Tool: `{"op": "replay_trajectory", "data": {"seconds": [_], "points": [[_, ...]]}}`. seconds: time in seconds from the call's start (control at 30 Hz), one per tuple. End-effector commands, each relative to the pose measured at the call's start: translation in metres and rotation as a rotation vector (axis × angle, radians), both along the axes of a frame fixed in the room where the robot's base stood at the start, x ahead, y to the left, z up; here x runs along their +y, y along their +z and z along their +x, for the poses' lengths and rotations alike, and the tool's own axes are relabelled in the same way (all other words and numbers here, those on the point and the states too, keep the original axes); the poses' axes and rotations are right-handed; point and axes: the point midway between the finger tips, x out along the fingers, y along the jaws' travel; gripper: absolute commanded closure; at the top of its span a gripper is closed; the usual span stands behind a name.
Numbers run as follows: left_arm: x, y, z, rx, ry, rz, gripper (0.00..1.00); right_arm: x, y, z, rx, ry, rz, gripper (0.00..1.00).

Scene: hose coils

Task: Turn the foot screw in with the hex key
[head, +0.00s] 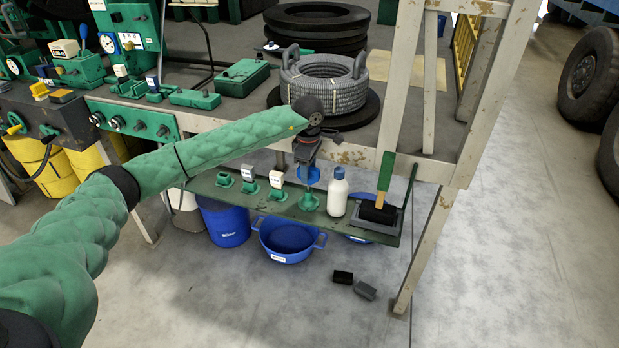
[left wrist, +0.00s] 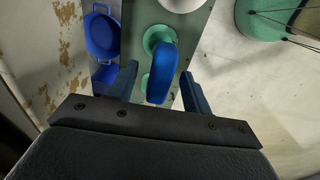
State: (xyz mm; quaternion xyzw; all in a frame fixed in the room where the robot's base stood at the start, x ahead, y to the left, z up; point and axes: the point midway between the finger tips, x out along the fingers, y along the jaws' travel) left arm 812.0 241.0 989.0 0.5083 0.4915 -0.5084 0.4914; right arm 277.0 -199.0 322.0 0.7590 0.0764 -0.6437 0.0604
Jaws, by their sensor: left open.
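A blue handle (head: 312,176), which looks like the hex key's grip, stands upright over a round green base (head: 309,203) on the low green shelf. In the left wrist view the blue handle (left wrist: 161,72) lies between the two fingers, with the green base (left wrist: 160,38) behind it. My left gripper (head: 306,162) points down at the handle and is open, a gap showing on each side. Whether the key's tip sits in a screw is hidden, and I cannot pick out the foot screw. My right gripper is not in view.
A white bottle (head: 338,193) stands just right of the base, then a grey tray (head: 382,222) with a green-handled brush. Small green holders (head: 250,186) stand to the left. The bench with a grey hose coil (head: 325,85) overhangs the shelf. Blue tubs (head: 288,238) sit below.

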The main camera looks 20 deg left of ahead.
Motion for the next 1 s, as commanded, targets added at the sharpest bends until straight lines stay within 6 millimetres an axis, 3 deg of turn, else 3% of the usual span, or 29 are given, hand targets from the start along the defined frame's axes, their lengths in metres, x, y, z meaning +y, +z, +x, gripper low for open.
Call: {"op": "replay_trajectory", "data": {"seconds": [0.8, 0.83, 1.0], "points": [[0.0, 0.0002, -0.0001, 0.0, 0.0, 0.0, 0.51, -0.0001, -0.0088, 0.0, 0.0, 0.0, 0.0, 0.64], [0.0, 0.0002, -0.0001, 0.0, 0.0, 0.0, 0.53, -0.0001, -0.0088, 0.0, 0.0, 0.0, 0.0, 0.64], [-0.0001, 0.0001, -0.0001, 0.0, 0.0, 0.0, 0.86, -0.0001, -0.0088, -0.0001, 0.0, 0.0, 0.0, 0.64]]}}
